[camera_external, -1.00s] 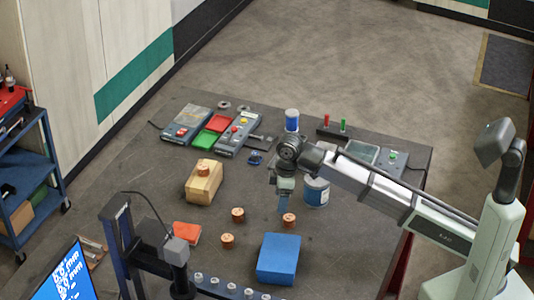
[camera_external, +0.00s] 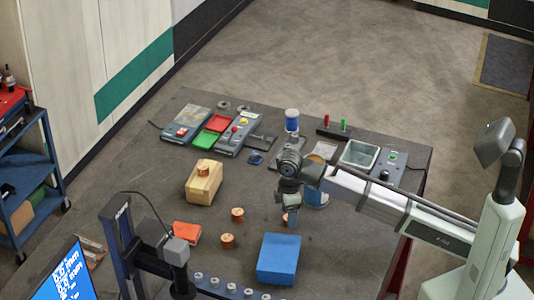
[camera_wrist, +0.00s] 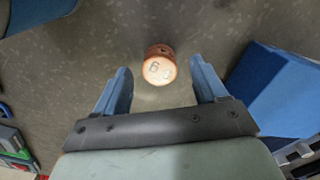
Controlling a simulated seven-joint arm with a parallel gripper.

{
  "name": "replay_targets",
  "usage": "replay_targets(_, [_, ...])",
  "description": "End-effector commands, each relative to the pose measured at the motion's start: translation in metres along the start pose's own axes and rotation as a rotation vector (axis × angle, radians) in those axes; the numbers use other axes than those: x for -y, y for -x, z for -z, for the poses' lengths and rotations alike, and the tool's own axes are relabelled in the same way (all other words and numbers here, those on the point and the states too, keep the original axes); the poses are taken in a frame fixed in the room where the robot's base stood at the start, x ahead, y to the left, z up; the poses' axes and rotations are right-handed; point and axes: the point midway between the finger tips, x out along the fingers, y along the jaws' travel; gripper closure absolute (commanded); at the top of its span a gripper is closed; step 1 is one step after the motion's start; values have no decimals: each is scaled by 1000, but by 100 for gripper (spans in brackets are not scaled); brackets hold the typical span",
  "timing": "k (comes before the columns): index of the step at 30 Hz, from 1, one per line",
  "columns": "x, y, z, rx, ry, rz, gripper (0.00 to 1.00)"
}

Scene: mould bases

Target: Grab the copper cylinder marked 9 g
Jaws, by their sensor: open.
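A copper cylinder (camera_wrist: 159,69) stands on the table in the wrist view, with dark characters on its pale top. They appear turned round, and I cannot read them surely as 9 g. My gripper (camera_wrist: 160,80) is open and empty, its blue fingers either side of the near side of the cylinder and apart from it. In the external view my gripper (camera_external: 289,222) is low over the table and hides most of this cylinder. Other copper cylinders stand to the left: one (camera_external: 238,214), one nearer (camera_external: 228,240), and one (camera_external: 203,170) on a wooden block (camera_external: 203,188); their marks are too small to read.
A blue block (camera_external: 279,258) lies just in front of my gripper; it is at right in the wrist view (camera_wrist: 275,85). A red block (camera_external: 186,232) is at left. Control boxes and trays line the back.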

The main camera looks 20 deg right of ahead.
Motion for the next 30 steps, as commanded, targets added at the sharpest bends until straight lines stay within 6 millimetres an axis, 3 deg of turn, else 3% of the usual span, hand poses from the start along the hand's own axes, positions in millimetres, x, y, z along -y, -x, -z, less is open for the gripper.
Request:
replay_targets(4, [0,-14,0,0,0,0,29])
replay_targets(11, [0,-14,0,-1,0,0,29])
replay_targets(30, [0,-14,0,-1,0,0,90])
